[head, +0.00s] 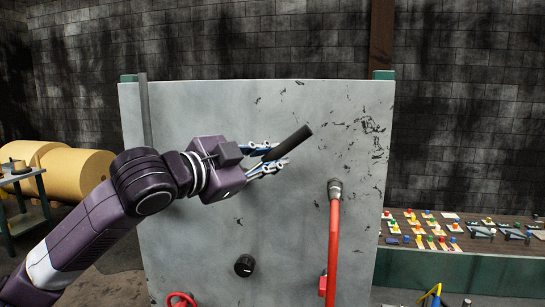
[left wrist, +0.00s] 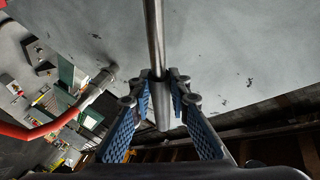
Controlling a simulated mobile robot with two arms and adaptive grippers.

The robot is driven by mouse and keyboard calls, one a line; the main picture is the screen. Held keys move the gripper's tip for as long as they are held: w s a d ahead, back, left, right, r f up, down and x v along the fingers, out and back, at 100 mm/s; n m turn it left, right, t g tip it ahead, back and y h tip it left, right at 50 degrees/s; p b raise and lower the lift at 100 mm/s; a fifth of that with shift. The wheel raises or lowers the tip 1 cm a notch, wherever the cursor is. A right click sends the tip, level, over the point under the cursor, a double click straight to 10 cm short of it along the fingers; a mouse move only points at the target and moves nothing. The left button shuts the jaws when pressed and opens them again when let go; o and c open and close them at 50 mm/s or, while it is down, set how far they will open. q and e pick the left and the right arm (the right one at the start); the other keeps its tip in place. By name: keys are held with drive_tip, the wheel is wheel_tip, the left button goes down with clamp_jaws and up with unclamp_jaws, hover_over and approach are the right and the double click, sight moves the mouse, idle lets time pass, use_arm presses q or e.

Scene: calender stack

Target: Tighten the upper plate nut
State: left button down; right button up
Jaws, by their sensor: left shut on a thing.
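My left gripper (head: 273,160) is in front of the upper middle of a large grey plate (head: 200,115). Its blue-padded fingers are shut on a dark rod (head: 293,140), which slants up to the right. In the left wrist view the rod (left wrist: 155,35) looks like smooth grey metal, and its near end sits between the fingertips (left wrist: 162,100). I cannot tell whether its far end touches the plate. No upper nut can be made out clearly; the gripper and rod may hide it. My right gripper is not in view.
A red hose (head: 333,240) hangs from a metal fitting (head: 335,188) right of the gripper. A black knob (head: 244,265) and a red handwheel (head: 181,299) sit lower on the plate. A bench (head: 450,268) with small parts stands right; yellow rolls (head: 75,175) lie left.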

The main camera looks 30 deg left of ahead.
use_arm(q)
drive_tip(key=shift+s, duration=0.4)
idle(1.1)
drive_tip(key=shift+s+d+r, duration=0.1)
drive_tip(key=shift+s+d, duration=0.1)
drive_tip(key=shift+s, duration=0.55)
drive_tip(key=shift+s+d, duration=0.2)
drive_tip(key=shift+s, duration=0.5)
